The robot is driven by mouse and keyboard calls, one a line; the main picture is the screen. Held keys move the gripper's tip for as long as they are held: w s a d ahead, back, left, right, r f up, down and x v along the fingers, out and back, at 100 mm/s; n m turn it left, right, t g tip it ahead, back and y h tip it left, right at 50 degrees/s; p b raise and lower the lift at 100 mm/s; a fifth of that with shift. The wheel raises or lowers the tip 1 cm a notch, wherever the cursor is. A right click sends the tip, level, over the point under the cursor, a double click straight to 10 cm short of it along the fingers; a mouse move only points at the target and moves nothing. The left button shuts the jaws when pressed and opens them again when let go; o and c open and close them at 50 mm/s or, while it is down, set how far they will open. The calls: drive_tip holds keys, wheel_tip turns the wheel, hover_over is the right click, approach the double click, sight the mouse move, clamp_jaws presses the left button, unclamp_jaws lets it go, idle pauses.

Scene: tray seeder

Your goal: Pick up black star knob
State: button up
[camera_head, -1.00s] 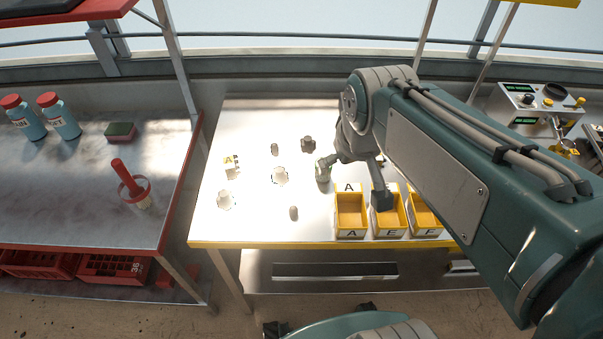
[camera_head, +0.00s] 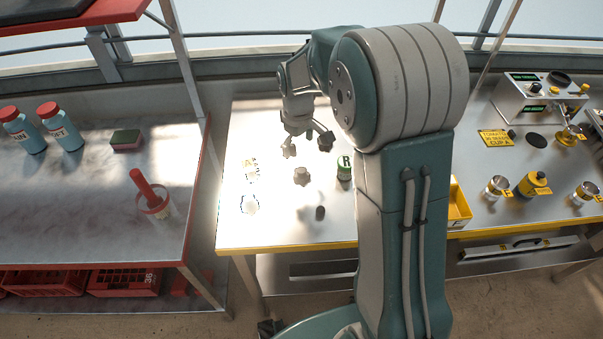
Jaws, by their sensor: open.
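A dark, lobed shape that looks like the black star knob (camera_head: 327,142) lies at the back of the steel table, left of my arm's big joint. My gripper (camera_head: 303,143) points down over the back of the table, open and empty. Its fingers are close to the left of the dark knob and partly overlap it in the picture, so I cannot tell whether they touch. A paler lobed knob (camera_head: 301,176) stands nearer the front, and a small dark rounded piece (camera_head: 320,212) lies further forward.
A green-banded container marked R (camera_head: 345,169) stands right of the pale knob. Another pale piece (camera_head: 250,205) lies in glare at the left. A yellow bin (camera_head: 459,205) shows beside my arm, which hides the table's middle. Jars and a machine (camera_head: 540,100) stand at the right.

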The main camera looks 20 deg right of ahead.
sight(301, 169)
wheel_tip(301, 169, down, 5)
drive_tip(key=shift+a, duration=0.15)
drive_tip(key=shift+d+f, duration=0.25)
drive_tip(key=shift+f, duration=1.15)
drive_tip(key=shift+d+f, duration=0.2)
drive_tip(key=shift+f, duration=1.15)
drive_tip(key=c, duration=1.1)
